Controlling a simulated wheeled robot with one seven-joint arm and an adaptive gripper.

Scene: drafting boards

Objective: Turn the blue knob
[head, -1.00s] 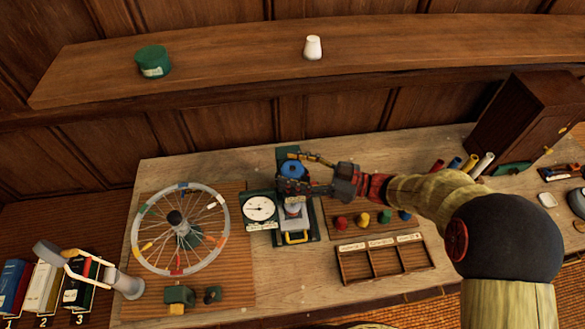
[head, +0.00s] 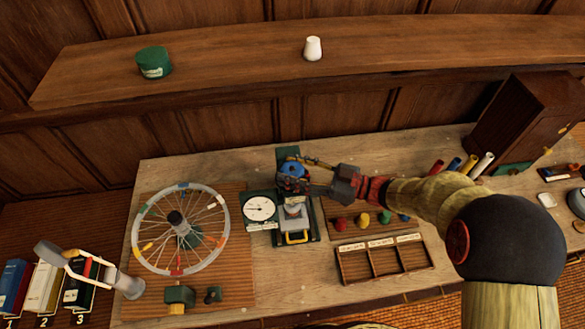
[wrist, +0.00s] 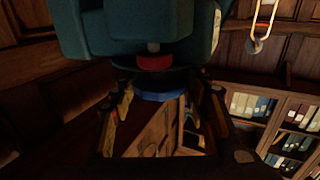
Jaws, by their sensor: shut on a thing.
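The blue knob (head: 291,170) sits on the upper part of a green device with a dial gauge (head: 260,208) at its left side. My gripper (head: 297,179) reaches in from the right and is shut on the knob. In the wrist view, the blue knob (wrist: 160,96) shows as a blue rim between my two fingers (wrist: 160,112), below a red ring and the dark green body (wrist: 150,25). The fingers partly hide the knob in the head view.
A spoked wheel (head: 147,246) stands left of the device. Red, yellow, green and blue pieces lie to the right, behind a wooden divided tray (head: 344,267). A wooden cabinet (head: 528,110) stands at the back right. Bare tabletop (head: 275,285) lies in front.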

